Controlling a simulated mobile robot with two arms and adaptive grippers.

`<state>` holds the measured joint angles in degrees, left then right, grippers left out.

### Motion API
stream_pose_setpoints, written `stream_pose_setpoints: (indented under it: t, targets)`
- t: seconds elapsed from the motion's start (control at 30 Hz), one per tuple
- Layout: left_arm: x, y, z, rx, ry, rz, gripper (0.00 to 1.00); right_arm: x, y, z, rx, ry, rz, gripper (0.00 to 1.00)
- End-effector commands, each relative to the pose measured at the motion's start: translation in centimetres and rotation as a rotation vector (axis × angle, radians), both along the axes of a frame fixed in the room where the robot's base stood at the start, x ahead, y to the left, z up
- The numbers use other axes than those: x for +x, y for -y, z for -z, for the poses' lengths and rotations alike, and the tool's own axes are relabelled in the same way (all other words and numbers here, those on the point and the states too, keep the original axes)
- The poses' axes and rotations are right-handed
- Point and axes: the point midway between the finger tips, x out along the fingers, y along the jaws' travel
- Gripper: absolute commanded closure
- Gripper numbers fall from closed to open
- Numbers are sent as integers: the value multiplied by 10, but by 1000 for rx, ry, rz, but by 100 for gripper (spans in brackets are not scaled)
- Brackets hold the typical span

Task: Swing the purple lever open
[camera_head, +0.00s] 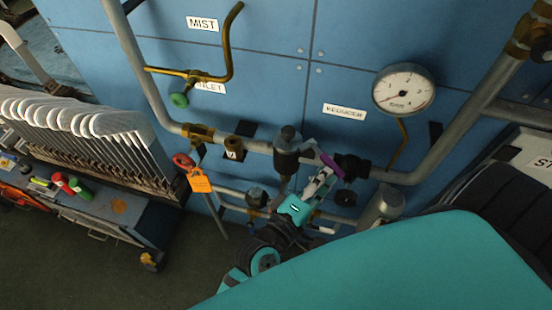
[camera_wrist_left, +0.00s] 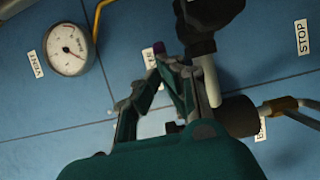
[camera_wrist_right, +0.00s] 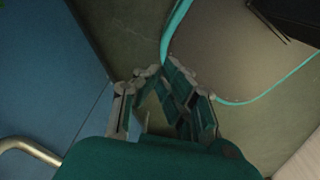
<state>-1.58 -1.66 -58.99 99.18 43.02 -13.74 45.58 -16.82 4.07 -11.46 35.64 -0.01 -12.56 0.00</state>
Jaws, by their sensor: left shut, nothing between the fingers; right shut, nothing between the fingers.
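The purple lever (camera_head: 329,164) sits on the pipe run on the blue panel, between a dark valve body (camera_head: 287,150) and a black fitting (camera_head: 352,167). My left gripper (camera_head: 324,174) is shut and empty, with its fingertips right at the lever and partly covering it. In the left wrist view a small purple part of the lever (camera_wrist_left: 153,47) shows just beyond the fingertips (camera_wrist_left: 163,66). I cannot tell whether they touch it. My right gripper (camera_wrist_right: 158,74) is shut and empty, away from the lever, over the floor; it is outside the head view.
A pressure gauge (camera_head: 403,89) is at the upper right. A red valve handle with an orange tag (camera_head: 199,182) hangs at the left. Grey pipe (camera_head: 400,177) runs along the panel (camera_head: 270,40). A cart (camera_head: 125,213) with a rack stands at the far left.

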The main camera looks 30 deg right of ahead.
Motion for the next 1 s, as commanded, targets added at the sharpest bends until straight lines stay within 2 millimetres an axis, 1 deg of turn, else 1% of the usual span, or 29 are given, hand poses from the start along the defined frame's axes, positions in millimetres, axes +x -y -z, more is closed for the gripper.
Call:
stream_pose_setpoints:
  t: [0.2, 0.4, 0.7, 1.0]
  targets:
    - [-4, 13, 0, 0, -1, 1, 100, -9, 1, -2, -2, -12, 0, 100]
    - [-5, 19, 0, 0, -1, 1, 100, -10, 4, -2, -5, -13, -2, 100]
    - [-5, 22, 0, 0, 0, 1, 100, -9, 12, -3, -16, -13, -4, 100]
    - [-5, 22, 0, 0, 0, 0, 100, -6, 12, -3, -15, -9, -4, 100]
